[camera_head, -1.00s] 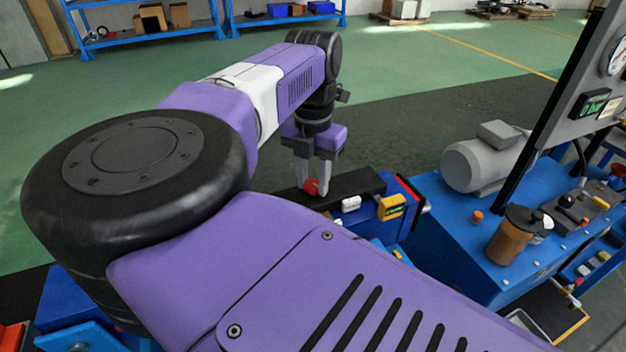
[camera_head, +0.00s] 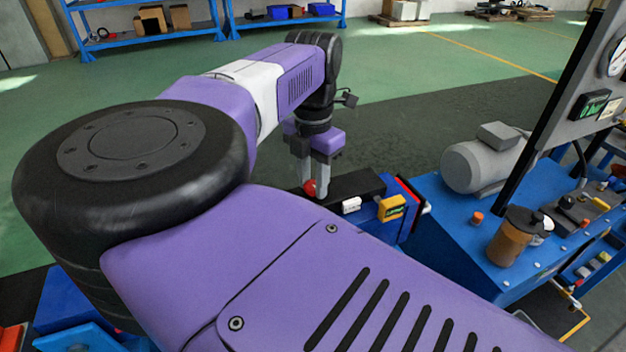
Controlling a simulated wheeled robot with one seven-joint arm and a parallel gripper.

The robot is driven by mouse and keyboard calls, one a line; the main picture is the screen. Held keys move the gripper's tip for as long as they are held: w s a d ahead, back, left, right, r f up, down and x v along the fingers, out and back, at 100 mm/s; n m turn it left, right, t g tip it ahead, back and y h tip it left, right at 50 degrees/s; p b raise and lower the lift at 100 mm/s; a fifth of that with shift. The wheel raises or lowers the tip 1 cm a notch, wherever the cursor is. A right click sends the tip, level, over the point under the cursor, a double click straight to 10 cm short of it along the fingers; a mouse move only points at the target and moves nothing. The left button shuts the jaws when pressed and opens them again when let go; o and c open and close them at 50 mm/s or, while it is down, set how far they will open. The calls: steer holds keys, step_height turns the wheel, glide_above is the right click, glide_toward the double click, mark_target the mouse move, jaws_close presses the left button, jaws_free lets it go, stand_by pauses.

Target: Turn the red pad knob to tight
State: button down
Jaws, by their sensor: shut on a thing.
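The red pad knob (camera_head: 310,187) is a small round red piece at the left end of a black block (camera_head: 352,186) on the blue stand. My gripper (camera_head: 314,189) points straight down and is shut on the red knob. Its grey fingers hide part of the knob. I cannot read any mark that tells how far the knob is turned. My purple arm covers much of the stand below it.
A white piece (camera_head: 351,205) and a yellow block (camera_head: 391,208) sit just right of the knob. A blue bench (camera_head: 455,225) with a grey motor (camera_head: 483,164) and a brown canister (camera_head: 509,240) stands at the right. Open floor lies behind.

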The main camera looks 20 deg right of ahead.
mark_target(313, 184)
steer(key=c, duration=1)
jaws_free()
steer(key=shift+c, duration=0.2)
steer(key=shift+r, duration=3.95)
